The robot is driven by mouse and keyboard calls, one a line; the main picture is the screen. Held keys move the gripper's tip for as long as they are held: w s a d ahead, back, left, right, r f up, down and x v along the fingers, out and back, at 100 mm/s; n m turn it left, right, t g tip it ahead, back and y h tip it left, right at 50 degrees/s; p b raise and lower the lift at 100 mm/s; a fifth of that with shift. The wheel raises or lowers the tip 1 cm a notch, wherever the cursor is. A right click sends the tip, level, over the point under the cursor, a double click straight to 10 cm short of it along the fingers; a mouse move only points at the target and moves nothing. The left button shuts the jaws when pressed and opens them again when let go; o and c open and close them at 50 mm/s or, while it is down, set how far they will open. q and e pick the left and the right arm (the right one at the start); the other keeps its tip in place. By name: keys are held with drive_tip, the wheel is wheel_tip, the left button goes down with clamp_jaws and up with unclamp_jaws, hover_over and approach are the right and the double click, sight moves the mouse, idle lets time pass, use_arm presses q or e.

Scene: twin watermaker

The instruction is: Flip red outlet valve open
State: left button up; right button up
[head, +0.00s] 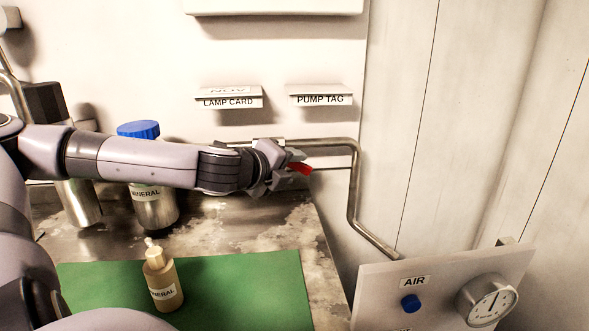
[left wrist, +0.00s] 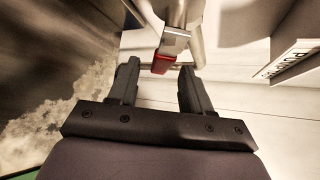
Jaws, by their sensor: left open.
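The red outlet valve handle (head: 300,168) shows at the tip of my left gripper (head: 280,172) in the head view, on the metal pipe along the wall. In the left wrist view the red handle (left wrist: 160,64) hangs below a light metal fitting, just beyond the fingertips and between them in the picture. My left gripper (left wrist: 157,72) is open, with a finger on each side of the handle. I cannot tell whether either finger touches it. My right gripper is not in view.
The pipe (head: 353,190) bends down towards a panel with an AIR label, blue knob (head: 410,303) and gauge (head: 487,300). A green mat (head: 250,285) covers the counter's front.

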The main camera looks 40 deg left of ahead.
use_arm(q)
drive_tip(key=shift+w+a+f+b, duration=0.2)
drive_tip(key=shift+w+f+b, duration=0.2)
drive_tip(key=shift+w, duration=0.6)
drive_tip(key=shift+b, duration=0.3)
clamp_jaws()
